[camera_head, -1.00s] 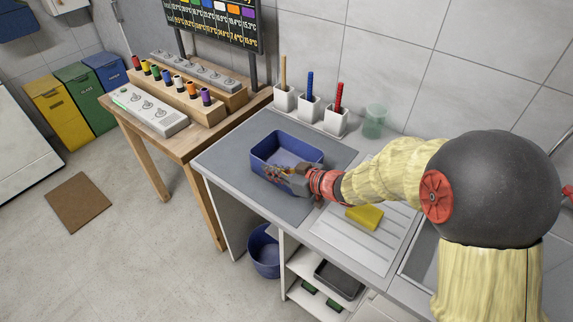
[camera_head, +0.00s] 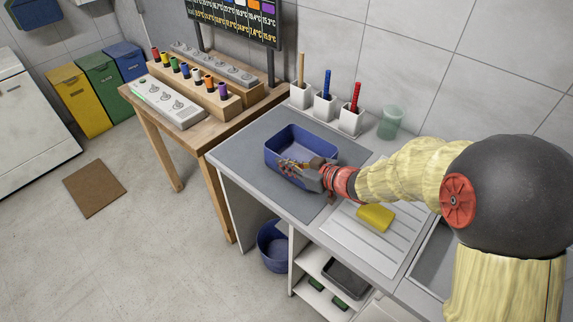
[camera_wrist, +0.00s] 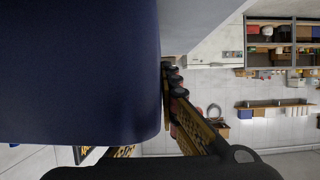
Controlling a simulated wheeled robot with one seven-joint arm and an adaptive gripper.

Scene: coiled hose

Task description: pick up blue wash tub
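The blue wash tub (camera_head: 301,145) is a rectangular open basin on the grey mat at the left of the counter in the head view. My gripper (camera_head: 292,168) is at the tub's near right side, its fingers by the near wall. In the wrist view, the tub's dark blue side (camera_wrist: 80,70) fills the upper left. One striped finger of my gripper (camera_wrist: 175,100) shows just right of the tub's edge; the other is mostly hidden below and behind the tub. Whether the fingers pinch the wall cannot be made out.
A yellow sponge (camera_head: 375,217) lies on the ribbed drainboard. White cups with brushes (camera_head: 324,106) and a green tumbler (camera_head: 390,122) stand behind the tub. A wooden table (camera_head: 190,145) adjoins on the left. A round blue bucket (camera_head: 275,248) stands below the counter.

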